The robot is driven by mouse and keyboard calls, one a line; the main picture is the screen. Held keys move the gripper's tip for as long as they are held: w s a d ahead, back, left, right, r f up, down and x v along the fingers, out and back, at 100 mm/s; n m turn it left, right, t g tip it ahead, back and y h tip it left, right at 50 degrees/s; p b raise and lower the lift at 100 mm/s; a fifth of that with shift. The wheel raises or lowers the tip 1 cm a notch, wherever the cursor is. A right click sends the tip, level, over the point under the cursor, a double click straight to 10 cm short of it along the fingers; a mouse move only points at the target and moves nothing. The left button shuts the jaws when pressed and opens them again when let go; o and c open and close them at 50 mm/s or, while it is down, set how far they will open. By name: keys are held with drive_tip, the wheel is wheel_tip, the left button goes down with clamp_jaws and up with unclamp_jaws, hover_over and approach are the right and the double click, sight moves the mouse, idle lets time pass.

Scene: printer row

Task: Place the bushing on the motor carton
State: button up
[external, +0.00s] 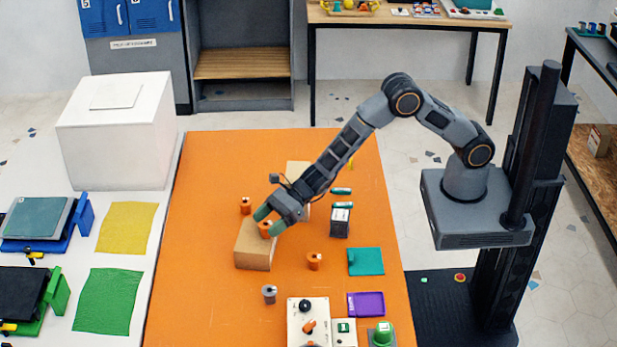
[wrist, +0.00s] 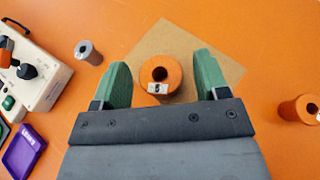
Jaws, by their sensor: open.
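An orange bushing (wrist: 160,75) with a small pale label stands upright, seemingly on top of the tan motor carton (wrist: 205,40); whether it fully rests there is hard to tell. The carton also shows in the external view (external: 254,250), with the bushing (external: 266,230) over its top. My gripper (wrist: 160,72) has its green fingers on either side of this bushing, open, with a gap visible on each side. In the external view my gripper (external: 265,222) is low over the carton and partly hides the bushing. Other orange bushings stand behind (external: 245,205) and to the right (external: 314,261).
A grey bushing (external: 269,294) stands in front of the carton. The orange table's left strip is clear.

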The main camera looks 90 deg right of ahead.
sight(266, 223)
drive_tip(key=v, duration=0.3)
drive_tip(key=shift+s+d+b, duration=0.2)
drive_tip(key=shift+d+b, duration=0.05)
drive_tip(key=shift+b, duration=0.15)
drive_tip(key=s+r+n+g+y, duration=0.1)
drive_tip(key=s+r+n, duration=0.2)
drive_tip(key=r, duration=0.3)
drive_tip(key=s+r+n+g+y, duration=0.1)
drive_tip(key=s+r+n, duration=0.25)
drive_tip(key=r, duration=0.25)
drive_tip(key=s+d+r+n+g, duration=0.2)
drive_tip(key=s+r+n, duration=0.1)
drive_tip(key=s+n, duration=0.5)
drive_tip(key=s+d+f+n+g+h, duration=0.1)
drive_tip(key=s+d+n+h, duration=0.3)
drive_tip(key=s+d+n, duration=0.3)
drive_tip(key=s+d+f+n+g+h, duration=0.1)
drive_tip(key=s+d+n+h, duration=0.4)
drive_tip(key=s, duration=0.7)
drive_tip(key=d+n+g, duration=0.1)
drive_tip(key=d+n, duration=0.1)
drive_tip(key=shift+d+n+h, duration=0.2)
drive_tip(key=shift+n+h, duration=0.1)
drive_tip(key=shift+n, duration=0.05)
